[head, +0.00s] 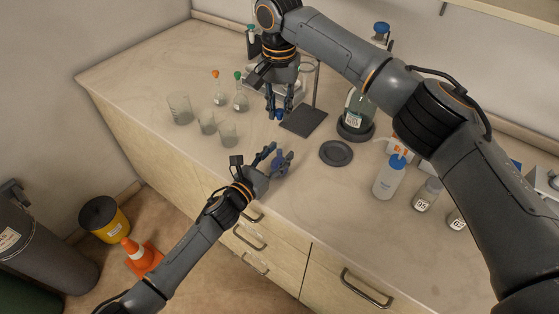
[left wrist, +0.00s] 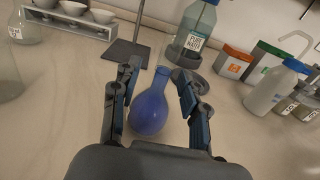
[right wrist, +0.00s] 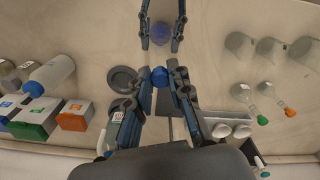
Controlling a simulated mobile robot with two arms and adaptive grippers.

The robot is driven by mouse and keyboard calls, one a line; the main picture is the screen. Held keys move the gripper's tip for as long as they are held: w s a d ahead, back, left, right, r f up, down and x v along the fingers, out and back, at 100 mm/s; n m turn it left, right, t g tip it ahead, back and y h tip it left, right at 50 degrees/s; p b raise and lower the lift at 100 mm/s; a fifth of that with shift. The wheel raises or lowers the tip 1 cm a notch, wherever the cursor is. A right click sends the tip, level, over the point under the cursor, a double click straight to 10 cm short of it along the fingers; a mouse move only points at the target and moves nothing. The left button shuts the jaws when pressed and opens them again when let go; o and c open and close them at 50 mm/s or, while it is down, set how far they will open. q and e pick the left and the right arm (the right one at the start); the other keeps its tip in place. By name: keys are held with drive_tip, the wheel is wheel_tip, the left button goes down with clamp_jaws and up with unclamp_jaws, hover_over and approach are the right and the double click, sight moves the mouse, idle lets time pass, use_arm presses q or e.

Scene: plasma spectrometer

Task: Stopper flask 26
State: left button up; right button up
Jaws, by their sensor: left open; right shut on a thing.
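A blue flask (left wrist: 149,112) with a round body and a narrow neck stands on the bench near its front edge; I can read no number on it. My left gripper (head: 279,154) is open, its fingers on either side of the flask. Between those fingers the flask also shows in the right wrist view (right wrist: 160,34). My right gripper (head: 279,112) is shut on a small blue stopper (right wrist: 159,76) and holds it above the bench, behind the flask in the head view. The stopper and the flask are apart.
Empty beakers (head: 180,108) and flasks with orange and green stoppers (head: 240,100) stand to the left. A dark stand base (head: 304,121), a round dark plate (head: 336,153), a large bottle (head: 357,112) and a wash bottle (head: 389,178) stand to the right.

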use_arm(q)
drive_tip(key=shift+w+d, duration=0.3)
drive_tip(key=shift+w, duration=0.1)
clamp_jaws()
use_arm(e)
drive_tip(key=shift+f, duration=2.5)
drive_tip(key=shift+f, duration=0.1)
drive_tip(key=shift+f, duration=0.8)
drive_tip(key=shift+f, duration=0.3)
